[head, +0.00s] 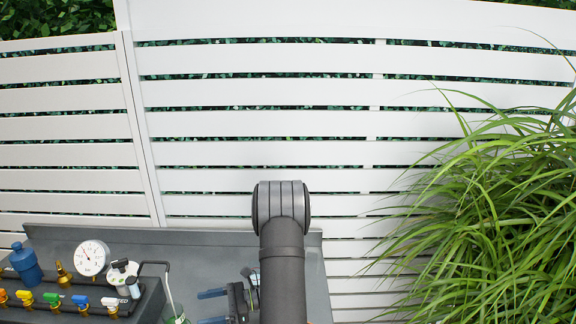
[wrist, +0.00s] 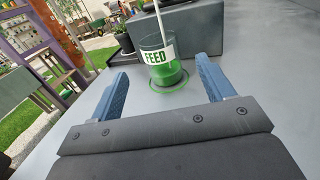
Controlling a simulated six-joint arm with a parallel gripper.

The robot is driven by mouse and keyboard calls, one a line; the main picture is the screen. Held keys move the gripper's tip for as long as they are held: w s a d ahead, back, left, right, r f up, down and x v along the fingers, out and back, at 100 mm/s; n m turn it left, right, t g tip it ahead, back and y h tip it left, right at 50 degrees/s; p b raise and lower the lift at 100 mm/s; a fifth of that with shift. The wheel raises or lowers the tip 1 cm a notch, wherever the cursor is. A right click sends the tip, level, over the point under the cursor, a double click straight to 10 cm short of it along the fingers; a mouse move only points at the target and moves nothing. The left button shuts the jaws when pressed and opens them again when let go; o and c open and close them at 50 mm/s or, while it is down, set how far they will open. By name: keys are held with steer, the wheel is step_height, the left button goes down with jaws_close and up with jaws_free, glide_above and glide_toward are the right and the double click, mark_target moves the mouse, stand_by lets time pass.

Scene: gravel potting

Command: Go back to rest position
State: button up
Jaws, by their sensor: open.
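My gripper (head: 213,307) is low in the head view, beside my dark arm and over the grey worktop (head: 218,262). Its two blue fingers are spread apart with nothing between them. In the wrist view my gripper (wrist: 161,66) points at a clear beaker (wrist: 155,54) marked FEED, with green liquid inside and a pale rod or tube standing in it. The beaker is upright on a green ring on the worktop, beyond the fingertips and apart from them. In the head view only the beaker's top (head: 177,319) shows at the bottom edge.
A dark box with coloured valves (head: 82,303), a pressure gauge (head: 92,257) and a blue bottle (head: 25,264) stand at the worktop's left. A white slatted fence (head: 250,123) is behind. Long grass (head: 490,215) fills the right.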

mark_target(163, 316)
steer(key=x, duration=1.1)
steer(key=shift+s+a, duration=0.15)
steer(key=shift+a, duration=0.05)
step_height(163, 316, up, 4)
steer(key=shift+f, duration=0.25)
steer(key=w+d+r, duration=0.1)
steer(key=d+r, duration=0.7)
steer(key=d, duration=0.4)
steer(key=s+d+f+n+g+h, duration=0.2)
steer(key=s+f+n+g+h, duration=0.35)
steer(key=s+g, duration=0.4)
steer(key=s+d+n+g+h, duration=0.4)
steer(key=s+d+n+h, duration=0.6)
steer(key=d+h, duration=0.1)
steer(key=shift+s+f+h, duration=0.2)
steer(key=shift+f+h, duration=0.25)
steer(key=shift+h, duration=0.3)
